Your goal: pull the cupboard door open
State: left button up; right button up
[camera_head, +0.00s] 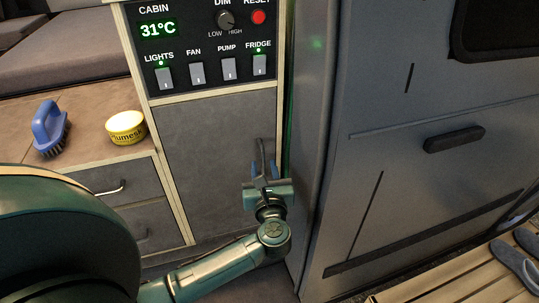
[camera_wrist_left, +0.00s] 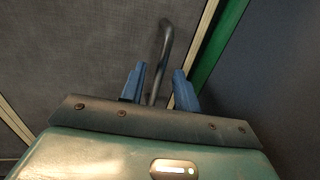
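The cupboard door (camera_head: 212,150) is a grey panel below the control panel and looks shut in its pale frame. It fills the upper left of the left wrist view (camera_wrist_left: 75,60). Its dark bar handle (camera_head: 262,152) stands near the door's right edge. My left gripper (camera_head: 265,172) is at the handle's lower part. In the left wrist view, the handle (camera_wrist_left: 164,45) runs between its two blue fingers, which are apart. The handle is closer to the left finger, with a gap to the right one. Whether it touches a finger I cannot tell. My right gripper is not in view.
A control panel (camera_head: 200,45) with switches is above the door. A blue brush (camera_head: 48,125) and a yellow tin (camera_head: 126,127) sit on the counter at left, above drawers (camera_head: 110,180). The grey van door (camera_head: 420,190) stands close on the right. Slippers (camera_head: 520,262) lie on slats.

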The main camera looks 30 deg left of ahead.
pick_arm(q)
jog(key=shift+w+a, duration=0.35)
jog(key=shift+w, duration=0.05)
jog(key=shift+s, duration=0.1)
grip_shut()
dwell(0.3)
